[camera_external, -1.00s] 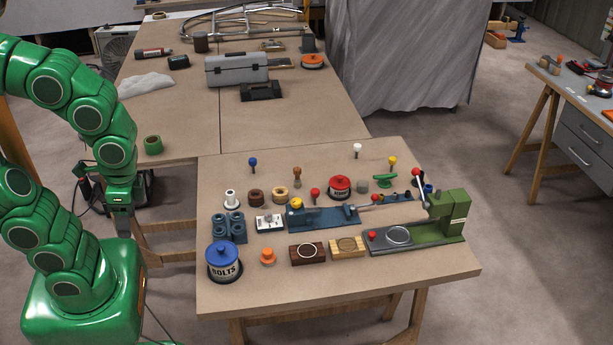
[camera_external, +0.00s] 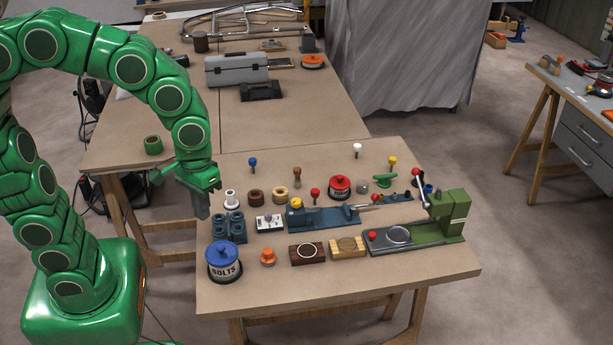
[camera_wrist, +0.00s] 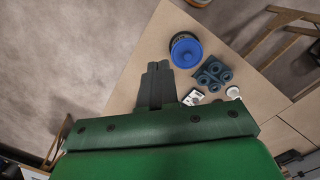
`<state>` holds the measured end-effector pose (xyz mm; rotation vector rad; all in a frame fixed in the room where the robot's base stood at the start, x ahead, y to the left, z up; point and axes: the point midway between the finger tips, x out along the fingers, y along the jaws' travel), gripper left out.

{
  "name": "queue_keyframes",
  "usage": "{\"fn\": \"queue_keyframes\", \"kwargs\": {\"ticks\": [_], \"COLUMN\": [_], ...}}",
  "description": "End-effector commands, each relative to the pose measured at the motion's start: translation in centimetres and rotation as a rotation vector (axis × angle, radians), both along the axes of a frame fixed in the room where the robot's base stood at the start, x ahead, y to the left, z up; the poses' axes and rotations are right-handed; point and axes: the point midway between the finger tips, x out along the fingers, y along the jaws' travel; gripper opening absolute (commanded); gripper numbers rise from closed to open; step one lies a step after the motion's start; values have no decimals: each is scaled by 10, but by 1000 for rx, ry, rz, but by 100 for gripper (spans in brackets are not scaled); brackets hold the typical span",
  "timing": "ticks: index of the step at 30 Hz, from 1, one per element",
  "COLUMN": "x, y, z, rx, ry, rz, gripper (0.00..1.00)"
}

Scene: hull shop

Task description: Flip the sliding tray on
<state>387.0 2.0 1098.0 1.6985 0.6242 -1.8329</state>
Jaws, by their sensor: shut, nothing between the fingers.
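My gripper (camera_external: 203,213) is shut and empty, pointing down above the table's left edge. It is left of the blue block of cups (camera_external: 238,228) and apart from it. In the wrist view the shut fingers (camera_wrist: 158,68) reach out over the floor and table edge. A flat dark tray (camera_external: 418,243) with a round ring and a red knob (camera_external: 372,236) lies at the foot of a green lever press (camera_external: 450,215) on the right. A small white switch box (camera_external: 270,223) stands left of centre; it shows partly in the wrist view (camera_wrist: 193,97). Which way its switch points is too small to tell.
A blue-lidded bolts jar (camera_external: 224,262) stands at the front left, near my gripper. An orange button (camera_external: 268,257) and two wooden blocks (camera_external: 307,253) line the front. A blue vise-like slide (camera_external: 325,217) is in the middle. The table's front strip (camera_external: 330,288) is clear.

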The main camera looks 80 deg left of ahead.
Motion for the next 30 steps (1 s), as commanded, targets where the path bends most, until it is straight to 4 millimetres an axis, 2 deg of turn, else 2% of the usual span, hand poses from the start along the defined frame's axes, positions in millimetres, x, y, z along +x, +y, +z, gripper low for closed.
{"fn": "queue_keyframes", "kwargs": {"ticks": [3,17,30], "x": [27,122,209], "y": [4,24,56], "z": [-4,-23,-53], "rx": [-7,-52,-108], "ry": [-8,-23,-27], "rz": [114,567,1011], "gripper": [0,0,0]}}
